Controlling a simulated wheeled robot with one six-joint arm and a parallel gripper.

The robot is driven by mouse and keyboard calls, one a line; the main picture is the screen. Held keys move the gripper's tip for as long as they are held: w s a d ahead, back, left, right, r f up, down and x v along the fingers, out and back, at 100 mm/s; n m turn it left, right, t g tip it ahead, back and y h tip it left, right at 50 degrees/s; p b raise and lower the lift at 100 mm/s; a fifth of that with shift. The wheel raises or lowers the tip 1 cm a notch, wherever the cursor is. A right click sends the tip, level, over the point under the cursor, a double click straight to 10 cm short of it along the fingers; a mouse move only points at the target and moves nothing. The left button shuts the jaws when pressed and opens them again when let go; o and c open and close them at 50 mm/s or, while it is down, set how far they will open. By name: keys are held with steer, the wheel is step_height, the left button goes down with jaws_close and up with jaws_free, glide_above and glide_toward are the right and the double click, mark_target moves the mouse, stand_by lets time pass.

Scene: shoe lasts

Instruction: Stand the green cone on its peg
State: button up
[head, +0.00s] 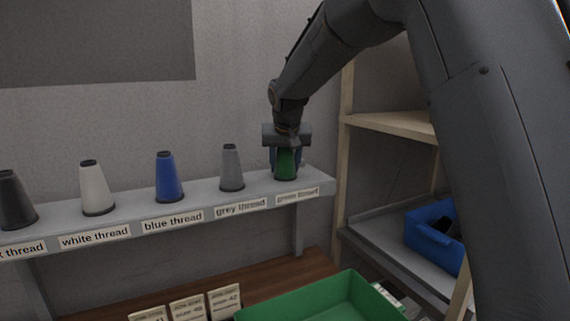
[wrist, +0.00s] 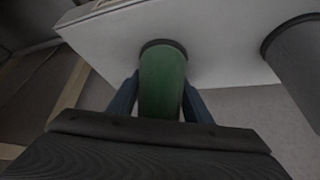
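The green cone (head: 286,164) stands upright at the right end of the grey shelf (head: 262,193), above the label reading green thread (head: 297,195). It also shows in the wrist view (wrist: 162,82), its dark base rim at the shelf surface. My gripper (head: 287,152) is over the cone from above. In the wrist view its two blue fingers (wrist: 160,98) lie on either side of the cone, close to it. I cannot tell whether they press on it. The peg is not visible; the cone hides that spot.
A grey cone (head: 231,167) stands just left, also seen in the wrist view (wrist: 297,57). Blue (head: 168,177), white (head: 96,187) and black (head: 15,200) cones stand further left. A green bin (head: 330,296) sits below. A wooden rack (head: 385,124) with a blue bin (head: 437,240) is at right.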

steer(key=o, duration=0.4)
steer(key=shift+c, duration=0.2)
steer(key=shift+r, duration=0.1)
steer(key=shift+r, duration=0.25)
steer(key=b+v, duration=0.3)
steer(key=v, duration=0.9)
steer(key=shift+f, duration=0.1)
